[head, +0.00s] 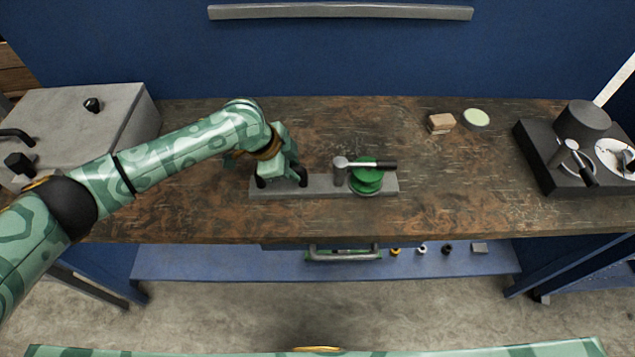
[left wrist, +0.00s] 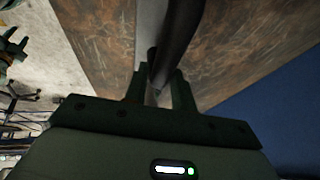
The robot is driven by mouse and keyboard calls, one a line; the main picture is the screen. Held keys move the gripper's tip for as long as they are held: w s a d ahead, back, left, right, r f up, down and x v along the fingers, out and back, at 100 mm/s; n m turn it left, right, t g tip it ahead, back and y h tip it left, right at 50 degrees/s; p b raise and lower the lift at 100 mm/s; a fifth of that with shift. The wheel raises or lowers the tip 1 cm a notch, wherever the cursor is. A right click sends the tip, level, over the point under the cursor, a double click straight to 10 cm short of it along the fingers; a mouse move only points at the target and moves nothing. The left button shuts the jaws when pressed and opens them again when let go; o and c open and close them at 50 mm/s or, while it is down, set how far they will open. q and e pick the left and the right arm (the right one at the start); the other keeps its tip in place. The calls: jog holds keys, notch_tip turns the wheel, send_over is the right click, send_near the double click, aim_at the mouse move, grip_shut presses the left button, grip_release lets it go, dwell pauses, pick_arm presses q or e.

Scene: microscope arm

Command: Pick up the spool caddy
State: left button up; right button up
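The spool caddy has a long grey base (head: 322,187) lying on the brown workbench, with a green spool (head: 366,178) toward its right end. My left gripper (head: 281,176) is low over the caddy's left end and hides part of it. Dark parts show on either side of the gripper, just above the base. In the left wrist view, a dark bar (left wrist: 179,35), apparently the caddy's handle, runs between the two close-set fingers (left wrist: 158,88). The gripper appears shut on it, though contact is in shadow. My right gripper is not in view.
A hammer (head: 372,165) with a black handle lies across the spool. A brown block (head: 441,123) and a round pale-green tin (head: 476,119) sit at the back right. A dark apparatus (head: 563,160) stands far right, a grey box (head: 75,120) far left. The bench between is mostly clear.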

pick_arm(q)
grip_shut()
dwell(1.1)
jog(key=shift+d, duration=0.1)
